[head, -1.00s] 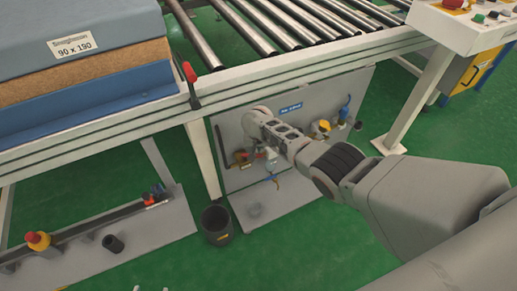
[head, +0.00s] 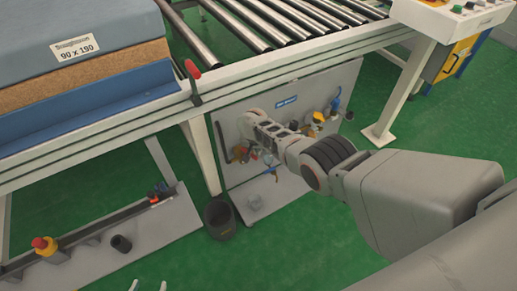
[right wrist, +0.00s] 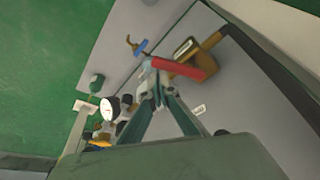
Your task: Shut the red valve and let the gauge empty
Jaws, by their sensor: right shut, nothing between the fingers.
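The red valve handle (right wrist: 184,68) shows in the right wrist view, just past my right fingertips. My right gripper (right wrist: 158,90) is shut and empty, its fingertips at or very near the handle's left end; I cannot tell if they touch. The round white gauge (right wrist: 110,107) is left of the fingers; its reading is too small to make out. In the head view my right arm reaches to the grey valve panel (head: 336,88) and partly hides its fittings. My left gripper (head: 148,285) shows only two pale, separated fingertips at the bottom edge.
The roller conveyor frame (head: 300,58) runs above the panel, with a mattress stack (head: 90,40) at left. A low grey plate with a red-topped yellow button (head: 44,246) is at lower left.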

